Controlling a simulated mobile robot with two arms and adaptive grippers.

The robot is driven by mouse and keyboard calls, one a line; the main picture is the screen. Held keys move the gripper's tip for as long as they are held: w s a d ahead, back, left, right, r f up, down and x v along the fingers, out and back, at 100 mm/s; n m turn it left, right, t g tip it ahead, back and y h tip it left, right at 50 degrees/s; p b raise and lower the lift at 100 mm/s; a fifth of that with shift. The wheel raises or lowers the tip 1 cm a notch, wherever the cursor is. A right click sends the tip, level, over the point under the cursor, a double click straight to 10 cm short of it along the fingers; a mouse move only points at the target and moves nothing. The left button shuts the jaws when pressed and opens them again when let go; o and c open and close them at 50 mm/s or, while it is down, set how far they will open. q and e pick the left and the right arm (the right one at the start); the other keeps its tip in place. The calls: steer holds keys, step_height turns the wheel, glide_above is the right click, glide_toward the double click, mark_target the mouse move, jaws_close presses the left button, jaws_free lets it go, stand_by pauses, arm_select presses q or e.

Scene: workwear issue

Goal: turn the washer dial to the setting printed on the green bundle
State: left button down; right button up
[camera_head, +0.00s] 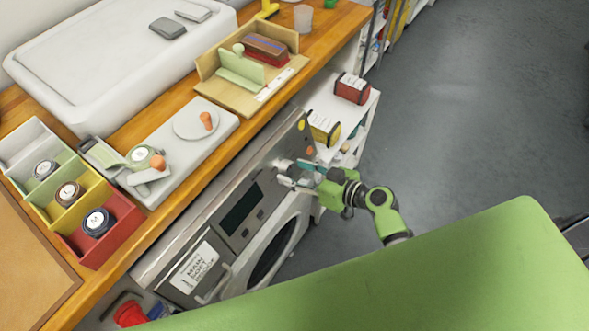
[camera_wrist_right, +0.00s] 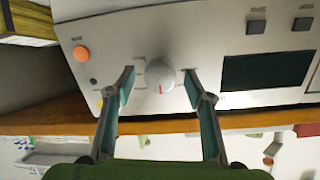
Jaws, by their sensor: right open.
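The washer (camera_head: 224,239) is a grey machine under the wooden counter with a round door. Its dial (camera_wrist_right: 161,72) is a pale round knob with a red mark, which points toward the gripper side in the right wrist view. My right gripper (camera_head: 287,174) is open at the panel, and in the wrist view its fingertips (camera_wrist_right: 159,75) stand on either side of the dial, with small gaps. The dial is mostly hidden by the gripper in the head view. I cannot make out a green bundle for certain, nor read any setting. My left gripper is not in view.
A yellow bundle (camera_head: 323,128) and a red bundle (camera_head: 352,88) lie on the white shelf unit (camera_head: 372,113) beside the washer. An orange button (camera_wrist_right: 81,53) is near the dial. The counter holds a coloured divided tray (camera_head: 107,245) and a wooden holder (camera_head: 239,98). Open floor lies right.

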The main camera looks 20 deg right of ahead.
steer(key=shift+w+a+f, duration=0.15)
steer(key=shift+w+a, duration=0.05)
steer(key=shift+w, duration=0.1)
steer(key=c, duration=1.1)
steer(key=shift+c, duration=0.2)
